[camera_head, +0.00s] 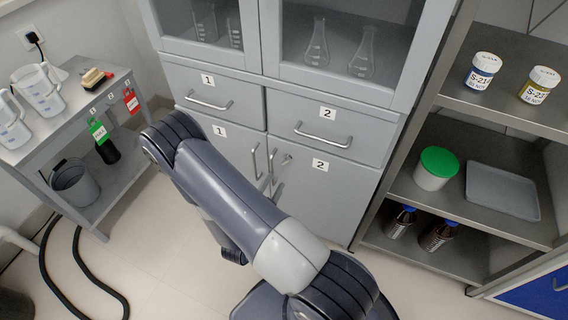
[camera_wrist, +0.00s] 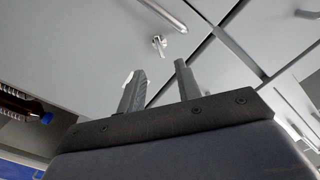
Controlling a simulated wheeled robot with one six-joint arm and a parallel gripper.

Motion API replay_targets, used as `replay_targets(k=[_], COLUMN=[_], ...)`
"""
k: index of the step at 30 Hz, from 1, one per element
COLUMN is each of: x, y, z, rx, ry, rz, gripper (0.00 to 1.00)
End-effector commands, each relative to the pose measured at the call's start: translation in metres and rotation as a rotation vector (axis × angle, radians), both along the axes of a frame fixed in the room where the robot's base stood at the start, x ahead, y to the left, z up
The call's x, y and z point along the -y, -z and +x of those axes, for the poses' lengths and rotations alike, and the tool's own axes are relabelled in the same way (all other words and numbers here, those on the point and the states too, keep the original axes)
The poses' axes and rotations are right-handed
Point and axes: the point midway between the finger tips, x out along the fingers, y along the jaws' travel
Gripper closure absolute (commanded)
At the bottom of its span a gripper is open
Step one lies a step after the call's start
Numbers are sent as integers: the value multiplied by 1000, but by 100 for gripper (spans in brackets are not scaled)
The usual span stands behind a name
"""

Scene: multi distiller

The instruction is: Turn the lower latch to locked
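The lower cabinet doors, door 1 (camera_head: 222,131) and door 2 (camera_head: 325,190), are grey and look closed. A small silver latch (camera_head: 286,159) sits near the top left of door 2, beside the upright door handles. In the wrist view a small silver latch (camera_wrist: 158,44) shows just beyond the fingertips, close to a bar handle (camera_wrist: 166,14). Its exact turn position is too small to tell. My gripper (camera_wrist: 160,70) is open and empty, its two fingers apart and pointing at the cabinet front. In the head view my arm hides most of the gripper.
Drawers with bar handles (camera_head: 210,104) (camera_head: 323,137) sit above the doors. A metal shelf (camera_head: 455,205) with a green-lidded jar (camera_head: 437,168) and brown bottles stands right. A side table (camera_head: 60,115) with jugs and a bucket (camera_head: 75,184) stands left. A black hose (camera_head: 85,285) lies on the floor.

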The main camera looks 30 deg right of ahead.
Motion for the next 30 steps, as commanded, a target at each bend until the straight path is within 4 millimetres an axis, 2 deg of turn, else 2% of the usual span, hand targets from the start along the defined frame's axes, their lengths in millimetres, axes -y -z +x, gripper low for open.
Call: replay_targets(k=[15,21,30], x=[56,66,67], y=[0,0,0], z=[43,51,52], rx=[2,-1,-1], ry=[3,0,-1], rz=[3,1,1], gripper=[67,67,67])
